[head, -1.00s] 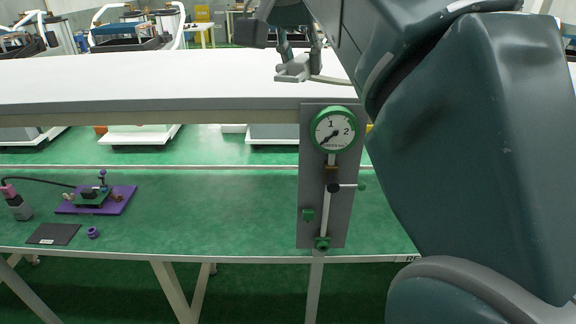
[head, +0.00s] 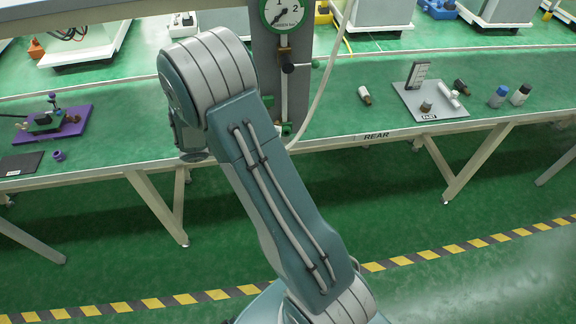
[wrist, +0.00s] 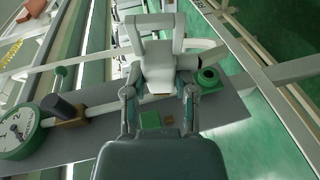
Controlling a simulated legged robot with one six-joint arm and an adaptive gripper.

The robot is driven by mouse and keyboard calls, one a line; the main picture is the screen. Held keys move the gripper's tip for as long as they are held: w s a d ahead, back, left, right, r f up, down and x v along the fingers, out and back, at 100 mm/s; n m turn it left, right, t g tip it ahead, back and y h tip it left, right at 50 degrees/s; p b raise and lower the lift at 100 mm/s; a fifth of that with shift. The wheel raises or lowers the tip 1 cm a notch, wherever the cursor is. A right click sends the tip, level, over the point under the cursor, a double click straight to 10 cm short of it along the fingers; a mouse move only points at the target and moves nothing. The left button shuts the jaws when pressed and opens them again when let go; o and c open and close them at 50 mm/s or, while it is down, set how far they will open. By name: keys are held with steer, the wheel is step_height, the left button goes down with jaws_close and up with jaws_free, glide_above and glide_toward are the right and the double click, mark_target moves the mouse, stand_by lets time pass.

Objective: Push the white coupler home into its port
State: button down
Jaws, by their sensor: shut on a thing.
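In the wrist view, my gripper (wrist: 160,100) is shut on the white coupler (wrist: 163,62), a pale body with a loop-shaped handle. The coupler is in front of the grey panel (wrist: 235,108). A green ring-shaped port (wrist: 208,78) at the panel's end is close to the right of the coupler. A gap shows between them in the picture, but depth is hard to judge. A green block (wrist: 150,120) on the panel shows between my fingers. In the head view, my arm hides the gripper and coupler, and a white hose (head: 325,85) hangs down to the panel's foot.
The panel carries a gauge (head: 283,10) and a black-knobbed valve (head: 288,68). A purple plate (head: 62,132) with a device lies left on the green bench. A grey tray (head: 445,108) and small bottles (head: 498,96) are on the right. The floor in front is clear.

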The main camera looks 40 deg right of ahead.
steer(key=s+d+f+n+t+h, duration=0.1)
steer(key=s+f+n+t+h, duration=0.2)
steer(key=s+f, duration=0.2)
step_height(320, 180, down, 4)
steer(key=shift+s+d+r+n, duration=0.1)
steer(key=shift+s+d+n, duration=0.2)
steer(key=shift+s+d, duration=0.05)
steer(key=shift+a, duration=0.2)
steer(key=w+d, duration=0.3)
steer(key=w, duration=0.2)
steer(key=shift+d, duration=0.15)
steer(key=shift+w+d+r, duration=0.1)
steer(key=shift+w+d, duration=0.6)
steer(key=shift+w, duration=0.35)
stand_by(1.6)
steer(key=shift+c, duration=1.7)
jaws_free()
steer(key=shift+w+a, duration=0.1)
